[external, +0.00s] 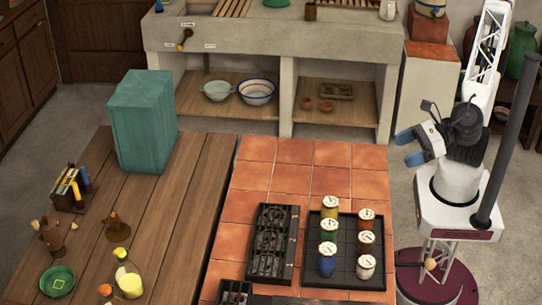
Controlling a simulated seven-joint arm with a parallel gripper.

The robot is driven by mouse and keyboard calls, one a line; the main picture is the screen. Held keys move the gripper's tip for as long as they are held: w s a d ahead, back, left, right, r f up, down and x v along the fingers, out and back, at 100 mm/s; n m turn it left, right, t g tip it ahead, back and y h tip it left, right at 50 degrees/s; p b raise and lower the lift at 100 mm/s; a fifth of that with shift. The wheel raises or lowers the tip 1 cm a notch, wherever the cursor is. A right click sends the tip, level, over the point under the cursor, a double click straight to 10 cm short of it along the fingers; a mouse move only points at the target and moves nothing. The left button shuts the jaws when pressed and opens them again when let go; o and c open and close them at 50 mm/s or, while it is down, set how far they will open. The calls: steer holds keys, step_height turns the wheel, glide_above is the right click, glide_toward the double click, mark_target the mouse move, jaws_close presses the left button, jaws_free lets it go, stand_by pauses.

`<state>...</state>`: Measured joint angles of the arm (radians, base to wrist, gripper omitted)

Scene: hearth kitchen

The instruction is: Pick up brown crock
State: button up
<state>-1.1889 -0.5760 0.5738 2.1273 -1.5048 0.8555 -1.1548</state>
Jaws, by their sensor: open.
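Several small crocks with pale lids stand upright in two columns on a black tray (343,280) on the tiled counter. I cannot tell for sure which of the two brown ones the task names. My gripper (409,147), with blue fingertips, is open and empty. It is raised right of the counter, behind and to the right of the crocks, well apart from them.
Left of the brown crocks stand a yellow (329,208), a green (328,232) and a blue crock (326,265). A black slotted rack (272,242) lies beside the tray. A teal box (143,120) stands on the wooden table. The tiles behind the tray are clear.

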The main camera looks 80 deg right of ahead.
glide_toward(367, 241)
steer(key=f, duration=0.1)
steer(key=w+d+f, duration=0.1)
steer(key=f, duration=0.1)
steer(key=shift+w+d+f, duration=0.2)
steer(key=shift+w+d, duration=0.1)
steer(key=shift+x, duration=1.3)
steer(key=shift+w, duration=0.1)
steer(key=shift+x, duration=2.5)
steer(key=shift+a+r, duration=0.1)
steer(key=shift+r, duration=0.1)
